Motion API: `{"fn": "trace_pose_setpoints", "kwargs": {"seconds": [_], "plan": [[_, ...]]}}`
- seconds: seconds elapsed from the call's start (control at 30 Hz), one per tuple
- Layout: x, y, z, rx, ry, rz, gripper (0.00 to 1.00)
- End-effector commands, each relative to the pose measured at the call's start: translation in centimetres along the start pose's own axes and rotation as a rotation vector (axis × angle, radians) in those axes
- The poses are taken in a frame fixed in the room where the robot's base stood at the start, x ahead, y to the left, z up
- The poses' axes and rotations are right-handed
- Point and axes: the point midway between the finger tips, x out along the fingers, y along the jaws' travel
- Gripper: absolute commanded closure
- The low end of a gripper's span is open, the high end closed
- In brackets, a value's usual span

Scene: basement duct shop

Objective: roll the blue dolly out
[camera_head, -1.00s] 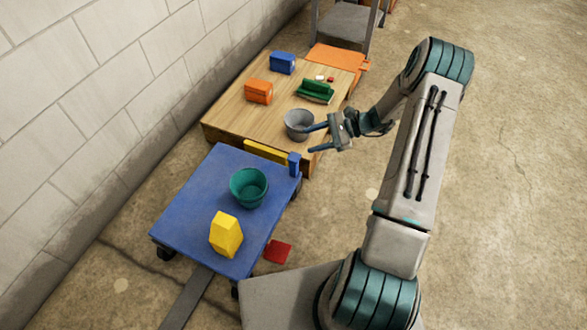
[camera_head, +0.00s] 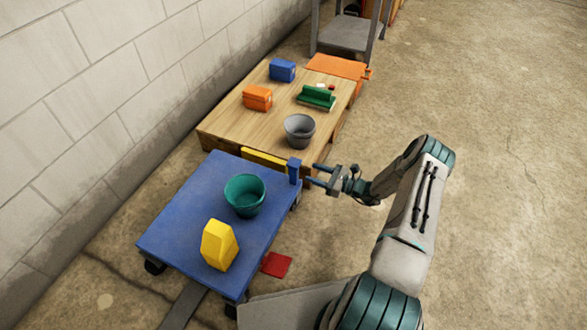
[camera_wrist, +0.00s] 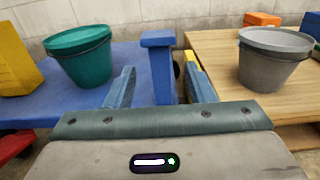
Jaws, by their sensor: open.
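The blue dolly (camera_head: 190,200) stands on the floor by the wall, with a teal bucket (camera_head: 244,195) and a yellow block-like object (camera_head: 219,245) on its deck. A short blue post (camera_head: 294,172) rises at its far right corner; the post also shows in the wrist view (camera_wrist: 159,68). My gripper (camera_head: 313,175) is open and empty just right of the post. In the wrist view, the post stands ahead, between my two fingers (camera_wrist: 158,88). I cannot tell whether they touch it.
A low wooden table (camera_head: 235,120) adjoins the dolly's far side, bearing a grey bucket (camera_head: 299,131) and boxes. A yellow bar (camera_head: 265,161) lies between them. A red pad (camera_head: 276,264) is on the floor beside the dolly. Floor at right is clear.

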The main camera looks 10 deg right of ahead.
Motion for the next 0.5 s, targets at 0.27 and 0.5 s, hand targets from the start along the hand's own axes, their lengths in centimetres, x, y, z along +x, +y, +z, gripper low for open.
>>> {"fn": "trace_pose_setpoints", "kwargs": {"seconds": [0.27,0.5], "plan": [[5.8,0.1,-0.2,-0.001,0.0,0.003,0.51],[8.3,0.0,-0.1,-0.001,0.002,0.002,0.51]]}}
